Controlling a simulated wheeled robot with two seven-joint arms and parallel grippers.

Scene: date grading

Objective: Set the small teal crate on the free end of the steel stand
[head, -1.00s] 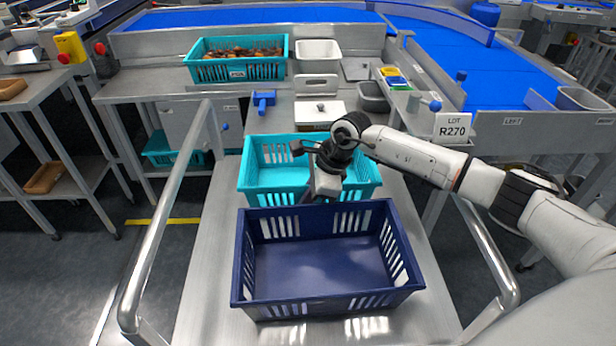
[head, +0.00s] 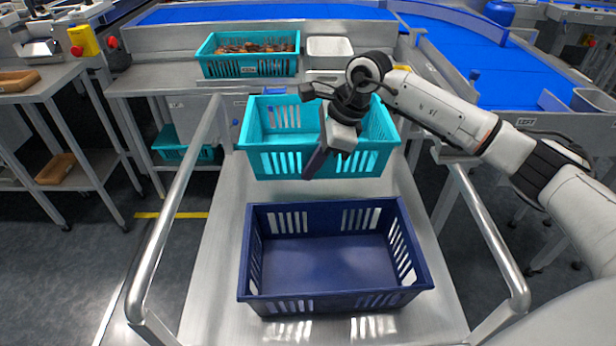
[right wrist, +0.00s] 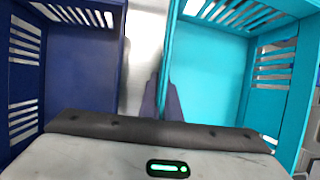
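The small teal crate (head: 318,163) is empty and upright, behind the navy crate, over the far half of the steel stand (head: 221,235). It looks raised, with a gap to the navy crate; its underside is hidden. My right gripper (head: 316,163) is at its front wall, one finger outside and the other inside. In the right wrist view the fingers (right wrist: 161,105) pinch the edge of the teal crate (right wrist: 210,70). The navy crate (head: 340,303) stands empty on the near half of the stand. My left gripper is out of view.
Tube rails (head: 170,200) run along both sides of the stand. Behind, a bench bears a larger teal crate of dates (head: 250,68) and a white tray (head: 330,47). Another teal crate (head: 180,150) is on a low shelf. Bare steel shows between the teal and navy crates.

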